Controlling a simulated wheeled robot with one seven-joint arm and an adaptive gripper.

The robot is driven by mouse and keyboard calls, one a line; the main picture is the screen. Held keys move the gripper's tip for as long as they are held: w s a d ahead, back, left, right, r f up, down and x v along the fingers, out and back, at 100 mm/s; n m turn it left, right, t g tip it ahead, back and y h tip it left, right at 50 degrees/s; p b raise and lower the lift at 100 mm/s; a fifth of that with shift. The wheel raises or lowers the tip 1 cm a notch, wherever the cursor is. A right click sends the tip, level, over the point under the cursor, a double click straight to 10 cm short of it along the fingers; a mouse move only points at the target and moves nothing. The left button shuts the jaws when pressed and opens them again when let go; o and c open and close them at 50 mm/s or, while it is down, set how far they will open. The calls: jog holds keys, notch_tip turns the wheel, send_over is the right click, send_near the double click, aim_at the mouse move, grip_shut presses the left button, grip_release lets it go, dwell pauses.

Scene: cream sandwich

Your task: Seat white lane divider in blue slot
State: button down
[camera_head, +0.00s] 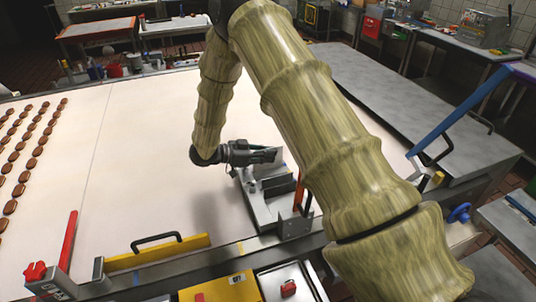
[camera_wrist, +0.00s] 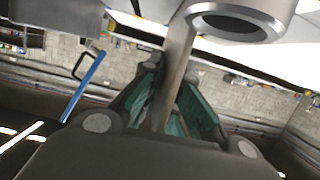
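My gripper (camera_head: 265,155) reaches over the metal fixture on the white belt. In the wrist view, my gripper's teal-padded fingers (camera_wrist: 172,112) stand on both sides of a thin grey-white upright plate (camera_wrist: 177,60) and appear closed on it. This plate looks like the white lane divider. Its pale end also shows beyond my gripper in the head view (camera_head: 281,159). A round metal ring (camera_wrist: 240,20) is at the plate's upper right. No blue slot can be made out; the fixture's far part is partly hidden by my arm.
The metal fixture (camera_head: 262,212) has dark blocks and a red upright (camera_head: 299,190) close by. A yellow bar (camera_head: 158,252) lies along the near belt edge. A raised blue bar (camera_head: 462,110) slants at right. Brown oval pieces (camera_head: 20,155) lie in rows at left. The middle belt is clear.

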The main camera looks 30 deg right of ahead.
aim_at(282, 162)
jog(key=shift+f+b, duration=0.8)
jog(key=shift+f, duration=0.95)
jog(key=shift+r, duration=0.35)
jog(key=shift+r+p, duration=1.5)
jog(key=shift+r, duration=0.75)
jog(key=shift+r, duration=0.1)
dwell(1.1)
jog(key=shift+f+b, duration=0.8)
jog(key=shift+f, duration=1.3)
dwell(0.4)
